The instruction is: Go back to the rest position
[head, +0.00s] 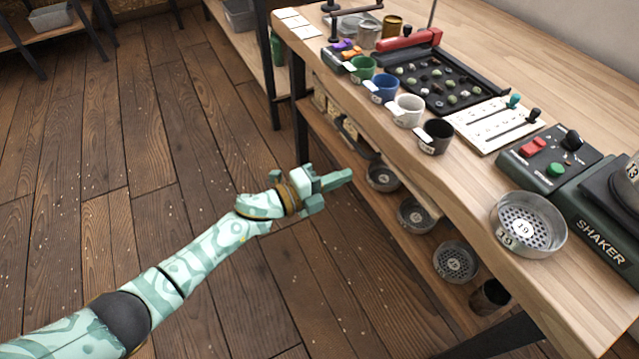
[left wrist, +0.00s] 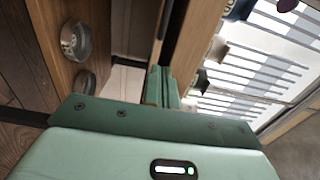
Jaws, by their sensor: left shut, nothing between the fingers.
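My left gripper (head: 338,180) is shut and empty. In the head view it is held out in front of the wooden workbench (head: 467,190), apart from the benchtop edge, with the floor and lower shelf seen behind it. My pale green patterned left arm reaches up to it from the lower left. In the left wrist view the closed fingers (left wrist: 160,88) point toward the bench, with the lower shelf to their left. My right gripper is in neither view.
On the benchtop stand green (head: 363,68), blue (head: 382,88), white (head: 406,110) and black (head: 435,136) cups, a black bean tray (head: 490,83), a slider panel (head: 490,125), a sieve (head: 528,224) and the shaker (head: 600,240). More sieves (head: 455,262) sit below. The floor (head: 150,130) at left is clear.

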